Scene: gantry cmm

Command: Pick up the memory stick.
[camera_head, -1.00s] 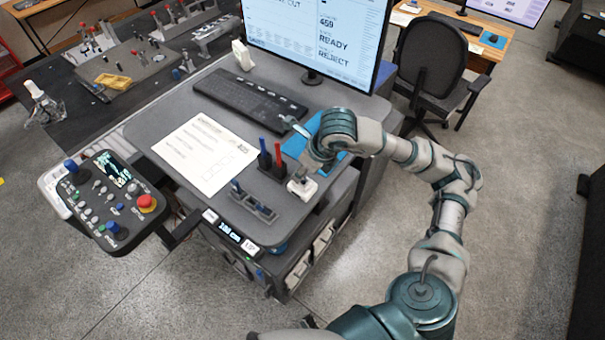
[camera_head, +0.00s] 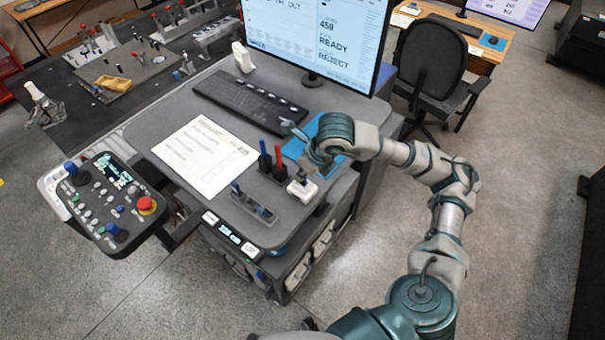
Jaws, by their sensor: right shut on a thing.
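My right gripper (camera_head: 308,165) is above the front right part of the grey desk, pointing down just over a small white block (camera_head: 302,190). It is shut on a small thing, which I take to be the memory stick. The fingers and hand hide nearly all of that thing, so its shape and colour cannot be made out. I cannot tell whether it still touches the white block. My left gripper is not in view.
A red and a blue upright item (camera_head: 279,158) stand just left of the gripper. A dark holder (camera_head: 254,207) sits at the front edge. A blue mat (camera_head: 298,148), paper sheet (camera_head: 205,157), keyboard (camera_head: 250,104) and monitor (camera_head: 315,40) are nearby. A control panel (camera_head: 108,205) stands left.

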